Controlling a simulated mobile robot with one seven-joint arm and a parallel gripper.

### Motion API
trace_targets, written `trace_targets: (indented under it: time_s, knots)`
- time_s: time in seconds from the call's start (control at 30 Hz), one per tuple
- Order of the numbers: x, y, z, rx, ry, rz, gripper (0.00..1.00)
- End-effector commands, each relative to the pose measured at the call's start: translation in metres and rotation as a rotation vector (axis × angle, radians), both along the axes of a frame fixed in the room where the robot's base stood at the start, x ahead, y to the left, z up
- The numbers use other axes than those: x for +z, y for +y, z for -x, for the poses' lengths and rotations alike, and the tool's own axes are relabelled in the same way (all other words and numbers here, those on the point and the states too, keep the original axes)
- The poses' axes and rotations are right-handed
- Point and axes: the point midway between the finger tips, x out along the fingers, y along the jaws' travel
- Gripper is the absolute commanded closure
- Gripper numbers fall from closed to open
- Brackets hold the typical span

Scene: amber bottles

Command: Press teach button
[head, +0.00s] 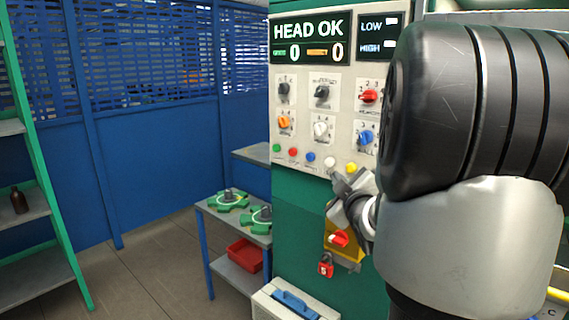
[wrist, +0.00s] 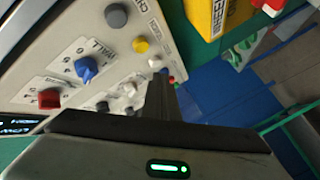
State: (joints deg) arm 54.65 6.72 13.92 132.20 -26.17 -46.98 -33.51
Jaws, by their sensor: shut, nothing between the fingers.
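A control panel (head: 311,120) carries a row of round buttons along its lower edge: green (head: 277,147), red (head: 293,152), blue (head: 310,157), white (head: 329,162) and yellow (head: 350,167). Their labels are too small to read, so I cannot tell which is the teach button. My gripper (head: 342,180) is shut and empty, just below the white and yellow buttons in the head view. In the wrist view, the shut fingers (wrist: 161,88) point toward the button row, near the white button (wrist: 155,62) and yellow button (wrist: 140,45). I cannot tell whether they touch anything.
Above the buttons are several knobs, including a blue knob (head: 366,138), and a display (head: 310,38) reading HEAD OK. A yellow box with a red switch (head: 339,238) and a red padlock (head: 326,266) sit below. A side table (head: 240,228) holds green parts.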

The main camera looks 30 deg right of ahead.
Motion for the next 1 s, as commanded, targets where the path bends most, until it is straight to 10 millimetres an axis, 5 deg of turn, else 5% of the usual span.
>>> trace_targets:
  time_s: [0.33,1.0]
  knots:
    - [-0.001,-0.032,-0.014,0.001,0.0,-0.001,1.0]
    - [0.0,-0.036,-0.015,0.0,0.0,0.0,1.0]
